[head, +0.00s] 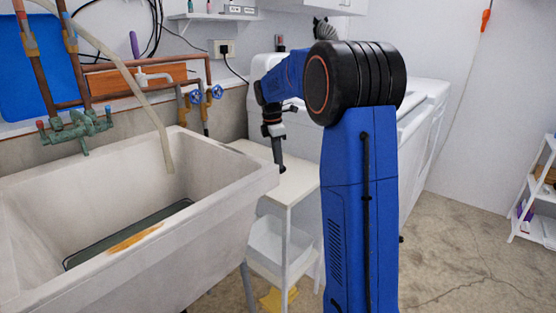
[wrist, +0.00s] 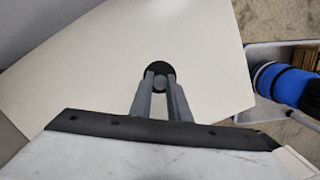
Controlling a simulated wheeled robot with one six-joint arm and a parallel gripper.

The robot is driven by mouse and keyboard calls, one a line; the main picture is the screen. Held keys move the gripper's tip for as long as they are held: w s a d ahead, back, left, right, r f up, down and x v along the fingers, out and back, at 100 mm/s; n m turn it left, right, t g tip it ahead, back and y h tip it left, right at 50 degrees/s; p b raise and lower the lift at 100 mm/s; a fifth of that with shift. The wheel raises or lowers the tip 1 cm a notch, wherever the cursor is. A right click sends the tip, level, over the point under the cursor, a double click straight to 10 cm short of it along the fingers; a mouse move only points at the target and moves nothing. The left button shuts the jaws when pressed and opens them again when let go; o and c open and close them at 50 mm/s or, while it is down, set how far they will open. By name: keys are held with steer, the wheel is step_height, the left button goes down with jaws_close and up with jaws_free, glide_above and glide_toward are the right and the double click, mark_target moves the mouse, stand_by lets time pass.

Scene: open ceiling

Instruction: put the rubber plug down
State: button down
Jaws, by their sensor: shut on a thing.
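In the wrist view, the rubber plug (wrist: 159,69) is a round black disc with a grey middle. My gripper (wrist: 160,80) is shut on it, the two grey fingers on either side of that middle. The white top of a small side table (wrist: 70,80) lies beneath the plug. In the head view, my gripper (head: 279,168) points down over the same table top (head: 295,184), close to its surface. The plug is too small to make out there. I cannot tell whether the plug touches the table top.
A large stained sink (head: 220,215) stands left of the table, its rim close to my gripper. White appliances (head: 430,110) stand behind my arm. The table top around the plug is bare. A lower shelf holds a white bin (head: 265,245). A white rack (head: 530,205) stands far right.

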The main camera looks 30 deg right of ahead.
steer(key=shift+f, duration=0.1)
steer(key=c, duration=1.7)
jaws_free()
steer(key=shift+o, duration=0.2)
step_height(320, 180, up, 12)
steer(key=a, duration=0.1)
steer(key=shift+w+a, duration=0.2)
